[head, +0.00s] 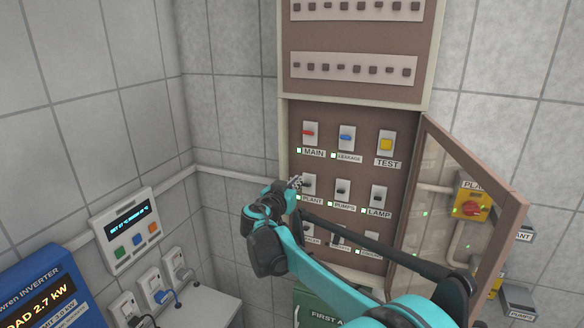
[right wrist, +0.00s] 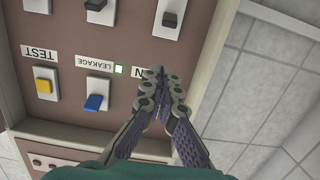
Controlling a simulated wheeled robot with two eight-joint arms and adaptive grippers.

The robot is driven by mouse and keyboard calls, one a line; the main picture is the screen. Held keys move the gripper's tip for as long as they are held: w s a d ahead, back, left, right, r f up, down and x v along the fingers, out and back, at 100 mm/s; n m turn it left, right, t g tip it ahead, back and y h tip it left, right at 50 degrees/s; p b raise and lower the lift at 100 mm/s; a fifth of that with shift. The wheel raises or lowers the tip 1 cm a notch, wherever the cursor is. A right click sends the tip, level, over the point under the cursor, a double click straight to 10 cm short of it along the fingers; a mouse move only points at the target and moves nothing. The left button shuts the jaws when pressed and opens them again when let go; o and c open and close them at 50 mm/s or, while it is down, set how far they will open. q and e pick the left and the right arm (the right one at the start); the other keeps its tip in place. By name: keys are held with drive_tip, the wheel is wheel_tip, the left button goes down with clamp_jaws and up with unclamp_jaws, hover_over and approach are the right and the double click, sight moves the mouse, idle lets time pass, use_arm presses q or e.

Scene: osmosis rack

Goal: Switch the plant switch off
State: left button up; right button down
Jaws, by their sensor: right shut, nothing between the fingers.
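The plant switch (head: 310,184) is a dark rocker on a pale plate in the brown panel, left end of the middle row, above the PLANT label (head: 312,200). A small lit green lamp sits beside that label. My right gripper (head: 296,184) is shut and empty, its tips just left of the switch plate and overlapping its edge; whether they touch it I cannot tell. In the right wrist view, which is upside down, the plant switch (right wrist: 171,16) lies above the closed tips (right wrist: 164,76), apart from them in the picture. My left gripper is not in view.
The red main switch (head: 309,133), blue leakage switch (head: 346,137) and pumps switch (head: 342,187) are close by. The panel's glazed door (head: 440,150) stands open at right. My right arm crosses the lower switches. An inverter (head: 40,290) is at left.

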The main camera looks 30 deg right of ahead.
sight(308, 177)
drive_tip(key=shift+w+a+r, duration=0.15)
drive_tip(key=shift+a+r, duration=0.05)
drive_tip(key=shift+r, duration=0.05)
drive_tip(key=p+x, duration=0.2)
drive_tip(key=x, duration=0.8)
drive_tip(key=shift+d+r, duration=0.1)
drive_tip(key=shift+d, duration=0.05)
drive_tip(key=f, duration=0.2)
drive_tip(key=a+f, duration=0.1)
drive_tip(key=shift+s, duration=0.4)
drive_tip(key=shift+s+a+f, duration=0.2)
drive_tip(key=shift+a+f, duration=0.1)
drive_tip(key=shift+f, duration=0.1)
drive_tip(key=shift+w+d, duration=0.1)
drive_tip(key=shift+d, duration=0.05)
